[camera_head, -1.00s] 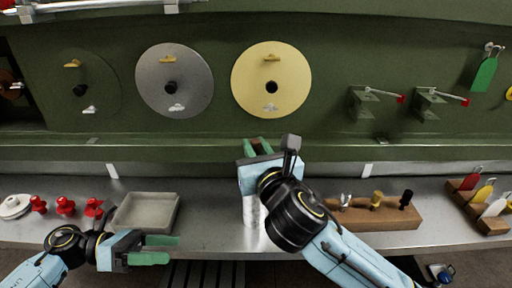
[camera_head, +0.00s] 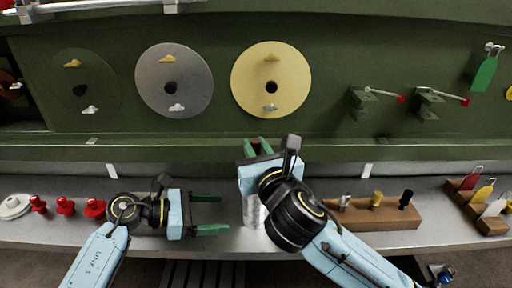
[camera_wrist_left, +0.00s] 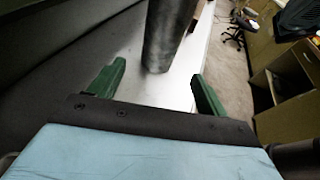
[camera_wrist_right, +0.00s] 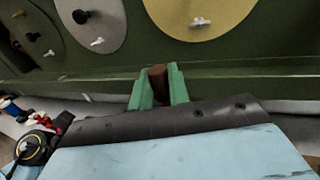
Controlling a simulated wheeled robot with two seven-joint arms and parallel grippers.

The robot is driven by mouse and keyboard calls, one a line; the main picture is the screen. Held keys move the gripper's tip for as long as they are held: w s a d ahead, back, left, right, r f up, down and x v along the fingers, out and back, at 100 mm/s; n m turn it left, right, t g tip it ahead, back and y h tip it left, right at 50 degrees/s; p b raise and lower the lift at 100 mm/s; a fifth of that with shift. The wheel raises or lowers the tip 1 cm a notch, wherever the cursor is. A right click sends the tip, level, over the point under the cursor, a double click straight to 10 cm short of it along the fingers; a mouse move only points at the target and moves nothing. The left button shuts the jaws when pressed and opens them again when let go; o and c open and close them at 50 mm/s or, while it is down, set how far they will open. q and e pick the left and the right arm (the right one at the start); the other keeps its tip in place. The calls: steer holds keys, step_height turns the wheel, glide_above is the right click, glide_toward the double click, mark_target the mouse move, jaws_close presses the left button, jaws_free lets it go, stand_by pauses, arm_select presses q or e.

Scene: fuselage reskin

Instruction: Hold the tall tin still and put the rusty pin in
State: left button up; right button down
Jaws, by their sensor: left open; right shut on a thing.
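The tall tin (camera_head: 254,210) is a grey metal cylinder standing on the shelf, partly hidden behind my right gripper and arm in the head view. In the left wrist view the tin (camera_wrist_left: 170,35) stands upright beyond and between the open fingers. My left gripper (camera_head: 210,213) is open and empty, to the left of the tin, its green fingers pointing at it and apart from it. My right gripper (camera_head: 260,148) is above the tin. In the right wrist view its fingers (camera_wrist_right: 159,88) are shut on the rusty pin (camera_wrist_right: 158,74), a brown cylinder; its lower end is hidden.
Several red knobs (camera_head: 65,206) and a white disc (camera_head: 14,207) lie at the left of the shelf. A wooden block (camera_head: 370,216) with pegs stands right of the tin. A rack (camera_head: 482,208) of coloured tags is at far right. Discs (camera_head: 174,80) hang on the green wall.

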mark_target(244, 212)
arm_select(q)
steer(key=shift+x, duration=4.95)
steer(key=c, duration=0.8)
steer(key=shift+o, duration=0.2)
